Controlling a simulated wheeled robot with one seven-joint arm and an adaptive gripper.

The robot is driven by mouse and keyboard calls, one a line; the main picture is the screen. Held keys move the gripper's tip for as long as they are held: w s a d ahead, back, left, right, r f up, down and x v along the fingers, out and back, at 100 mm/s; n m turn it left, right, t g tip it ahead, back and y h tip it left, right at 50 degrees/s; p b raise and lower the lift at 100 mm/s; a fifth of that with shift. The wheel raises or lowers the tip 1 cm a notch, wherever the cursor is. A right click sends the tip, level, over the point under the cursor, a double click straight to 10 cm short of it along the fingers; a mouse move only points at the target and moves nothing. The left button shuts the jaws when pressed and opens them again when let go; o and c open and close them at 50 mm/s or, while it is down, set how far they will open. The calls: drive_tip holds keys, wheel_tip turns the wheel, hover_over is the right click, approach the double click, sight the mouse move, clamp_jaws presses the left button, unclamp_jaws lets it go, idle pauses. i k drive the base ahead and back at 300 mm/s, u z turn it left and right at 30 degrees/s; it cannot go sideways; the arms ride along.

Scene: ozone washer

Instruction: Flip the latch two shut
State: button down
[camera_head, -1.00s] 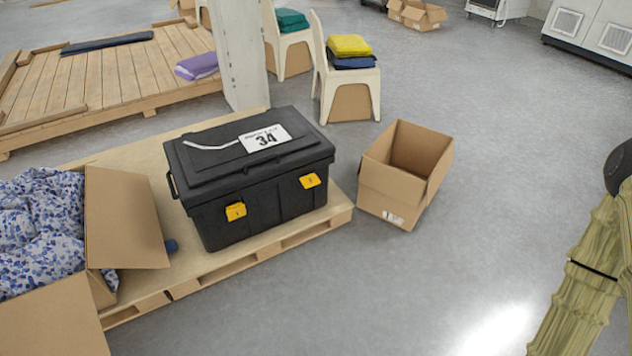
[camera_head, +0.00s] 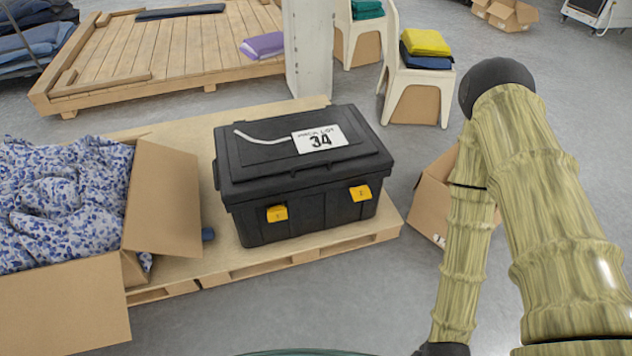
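A black lidded toolbox (camera_head: 300,165) stands on a wooden pallet (camera_head: 250,268), its lid down. A white tag marked 34 lies on the lid. Two yellow latches are on its front: the left latch (camera_head: 277,213) is marked 1, and latch two (camera_head: 361,193), on the right, is marked 2. Both are too small to tell whether they are open or shut. My arm is bent on the right side, with its lower link running down to the bottom edge. My gripper is not in view.
An open carton with blue-patterned cloth (camera_head: 62,205) stands left of the toolbox. Another open carton (camera_head: 432,205) is right of the pallet, partly hidden by my arm. Chairs with folded cloth (camera_head: 425,42) stand behind. The floor in front of the pallet is clear.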

sight(362, 192)
drive_tip(key=u, duration=0.3)
drive_tip(key=i, duration=1.05)
drive_tip(key=z, duration=0.25)
